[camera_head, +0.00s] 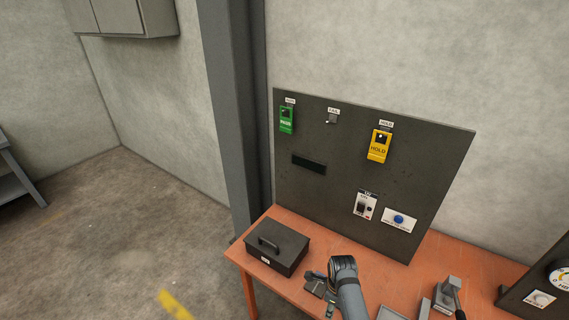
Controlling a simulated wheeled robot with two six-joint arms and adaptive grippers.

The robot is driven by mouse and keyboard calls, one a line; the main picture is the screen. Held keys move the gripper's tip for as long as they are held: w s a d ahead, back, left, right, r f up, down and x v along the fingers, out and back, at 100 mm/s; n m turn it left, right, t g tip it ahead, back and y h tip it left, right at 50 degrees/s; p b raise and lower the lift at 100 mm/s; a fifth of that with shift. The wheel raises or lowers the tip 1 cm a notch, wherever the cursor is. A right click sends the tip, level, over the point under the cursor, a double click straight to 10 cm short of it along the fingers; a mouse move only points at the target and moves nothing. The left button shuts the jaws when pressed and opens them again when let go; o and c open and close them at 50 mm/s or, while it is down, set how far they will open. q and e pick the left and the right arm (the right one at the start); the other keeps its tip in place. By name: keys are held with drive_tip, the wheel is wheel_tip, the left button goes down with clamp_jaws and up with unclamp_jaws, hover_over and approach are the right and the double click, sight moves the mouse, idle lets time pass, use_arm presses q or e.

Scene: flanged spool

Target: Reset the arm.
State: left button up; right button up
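One of my arms comes up from the bottom edge, right of centre; I take it to be my left. Its gripper (316,284) is over the front of the orange bench (287,287), just right of a black box. The fingers are small and partly merged with the arm, so I cannot tell if they are open or shut. Nothing clearly shows in them. My other gripper is not in view. No flanged spool can be made out.
The black handled box (290,246) sits on the bench's left end. Behind stands a dark board (340,190) with a green PASS holder (287,119), yellow HOLD holder (379,146) and blue button (398,219). A grey lever device (447,291) is at right. A grey post (232,100) rises behind.

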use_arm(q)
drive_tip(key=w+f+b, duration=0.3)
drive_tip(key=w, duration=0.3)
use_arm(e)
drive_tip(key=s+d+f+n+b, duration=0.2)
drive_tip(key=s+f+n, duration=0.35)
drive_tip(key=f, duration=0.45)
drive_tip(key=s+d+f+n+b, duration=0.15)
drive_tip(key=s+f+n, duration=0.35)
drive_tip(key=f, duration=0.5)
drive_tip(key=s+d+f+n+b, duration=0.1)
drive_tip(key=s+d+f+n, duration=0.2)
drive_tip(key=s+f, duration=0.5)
use_arm(q)
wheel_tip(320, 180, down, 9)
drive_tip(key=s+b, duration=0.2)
drive_tip(key=b, duration=0.2)
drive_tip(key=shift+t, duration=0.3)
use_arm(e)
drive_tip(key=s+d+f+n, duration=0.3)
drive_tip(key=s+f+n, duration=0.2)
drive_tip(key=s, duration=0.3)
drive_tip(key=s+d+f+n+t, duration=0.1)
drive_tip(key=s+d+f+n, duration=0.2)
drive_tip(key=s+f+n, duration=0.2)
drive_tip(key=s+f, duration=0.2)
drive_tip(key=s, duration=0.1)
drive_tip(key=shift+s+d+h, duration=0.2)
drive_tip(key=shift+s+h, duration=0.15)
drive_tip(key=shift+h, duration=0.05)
